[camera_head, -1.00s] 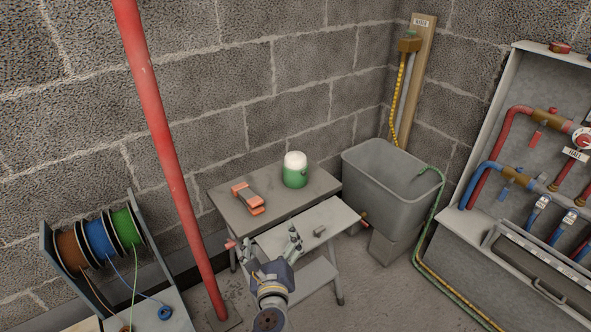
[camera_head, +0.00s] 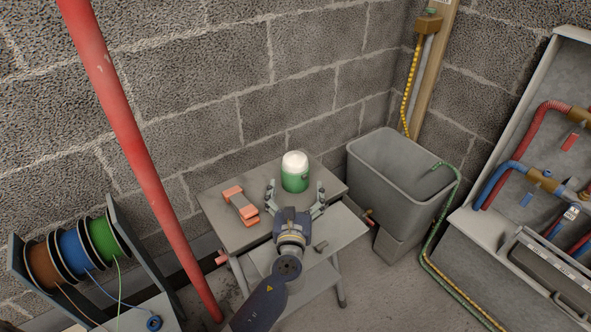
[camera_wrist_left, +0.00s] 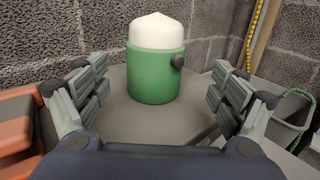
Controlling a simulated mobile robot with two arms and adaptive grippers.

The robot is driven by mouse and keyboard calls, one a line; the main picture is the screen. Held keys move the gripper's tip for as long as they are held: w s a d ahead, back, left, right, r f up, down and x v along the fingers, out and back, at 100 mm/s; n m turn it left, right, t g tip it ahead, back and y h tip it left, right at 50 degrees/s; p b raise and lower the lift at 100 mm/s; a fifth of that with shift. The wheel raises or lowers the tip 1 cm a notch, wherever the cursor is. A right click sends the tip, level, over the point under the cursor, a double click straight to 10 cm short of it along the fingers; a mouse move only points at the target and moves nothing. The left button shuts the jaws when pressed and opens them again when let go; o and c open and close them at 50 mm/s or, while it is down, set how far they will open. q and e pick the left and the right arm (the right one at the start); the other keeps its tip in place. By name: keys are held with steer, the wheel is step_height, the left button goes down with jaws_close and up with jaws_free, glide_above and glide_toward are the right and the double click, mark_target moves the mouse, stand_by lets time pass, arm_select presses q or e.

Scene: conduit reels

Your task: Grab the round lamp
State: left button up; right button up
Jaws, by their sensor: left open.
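The round lamp (camera_head: 295,172) has a green body and a white domed top. It stands upright on the back part of the grey workbench (camera_head: 222,233). My left gripper (camera_head: 296,190) is open just in front of the lamp, with a finger toward each side. In the left wrist view the lamp (camera_wrist_left: 155,72) stands centred beyond the spread fingers (camera_wrist_left: 157,98), with a dark knob on its right side. No finger appears to touch it. My right gripper is not in view.
An orange and grey tool (camera_head: 241,205) lies left of the lamp. A grey tub (camera_head: 392,190) stands to the right, a red pipe (camera_head: 130,140) to the left, and cable reels (camera_head: 75,250) at far left.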

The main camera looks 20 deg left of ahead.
mark_target(295, 172)
arm_select(q)
steer(key=x, duration=0.2)
steer(key=shift+w+a+f, duration=0.15)
steer(key=shift+w+f, duration=0.05)
steer(key=shift+w, duration=0.05)
steer(key=shift+a+b+x, duration=0.15)
steer(key=shift+b+x, duration=0.15)
steer(key=shift+x, duration=0.85)
steer(key=shift+a+b+x, duration=0.1)
steer(key=shift+b+x, duration=0.2)
steer(key=shift+x, duration=0.9)
steer(key=shift+r, duration=0.1)
steer(key=c, duration=1.4)
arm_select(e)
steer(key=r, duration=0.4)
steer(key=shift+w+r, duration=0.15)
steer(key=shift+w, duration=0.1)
